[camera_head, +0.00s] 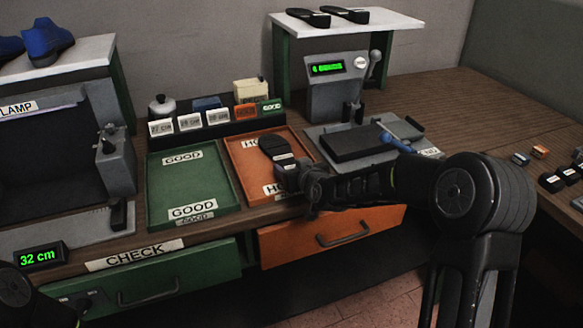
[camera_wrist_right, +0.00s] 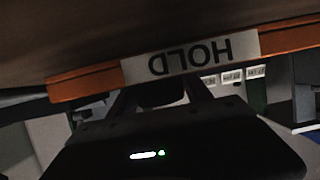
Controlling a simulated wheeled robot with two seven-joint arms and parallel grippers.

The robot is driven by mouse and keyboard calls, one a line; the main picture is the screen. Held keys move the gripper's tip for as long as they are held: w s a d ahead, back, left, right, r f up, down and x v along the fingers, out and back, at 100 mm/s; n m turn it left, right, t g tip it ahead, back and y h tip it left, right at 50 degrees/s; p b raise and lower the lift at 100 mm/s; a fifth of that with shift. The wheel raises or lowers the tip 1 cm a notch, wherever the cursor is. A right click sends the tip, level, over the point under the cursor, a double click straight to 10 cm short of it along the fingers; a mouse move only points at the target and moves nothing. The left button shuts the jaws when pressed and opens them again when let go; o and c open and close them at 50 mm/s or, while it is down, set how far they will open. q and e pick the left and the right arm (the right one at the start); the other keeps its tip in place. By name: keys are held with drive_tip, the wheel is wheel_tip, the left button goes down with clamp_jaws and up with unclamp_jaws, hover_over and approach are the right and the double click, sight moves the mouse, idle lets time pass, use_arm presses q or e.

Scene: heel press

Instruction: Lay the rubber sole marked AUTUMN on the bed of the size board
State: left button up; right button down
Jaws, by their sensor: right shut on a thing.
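A black sole (camera_head: 276,147) with a pale patch near its lower end lies over the orange HOLD tray; its marking is too small to read. My right gripper (camera_head: 290,174) is shut on the end of the sole nearest me. In the right wrist view, a dark piece (camera_wrist_right: 162,93) sits between the fingers, beyond the wrist housing. I cannot tell whether the sole touches the tray floor. A grey plate (camera_head: 45,235) with a black block (camera_head: 119,214) and a display reading 32 cm (camera_head: 38,257), probably the size board, is at left. My left gripper is out of view.
A green GOOD tray (camera_head: 192,163) stands left of the orange HOLD tray (camera_head: 236,157). To the right is a grey machine with a black pad (camera_head: 350,146) and blue handle (camera_head: 395,141). Black soles (camera_head: 308,17) lie on the back shelf. Small blocks are at far right.

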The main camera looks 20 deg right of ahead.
drive_tip(key=shift+f, duration=0.2)
drive_tip(key=shift+c, duration=1.9)
unclamp_jaws()
drive_tip(key=shift+s, duration=0.1)
drive_tip(key=b+v, duration=0.1)
drive_tip(key=v, duration=0.6)
drive_tip(key=shift+s+r, duration=0.2)
drive_tip(key=shift+s, duration=0.1)
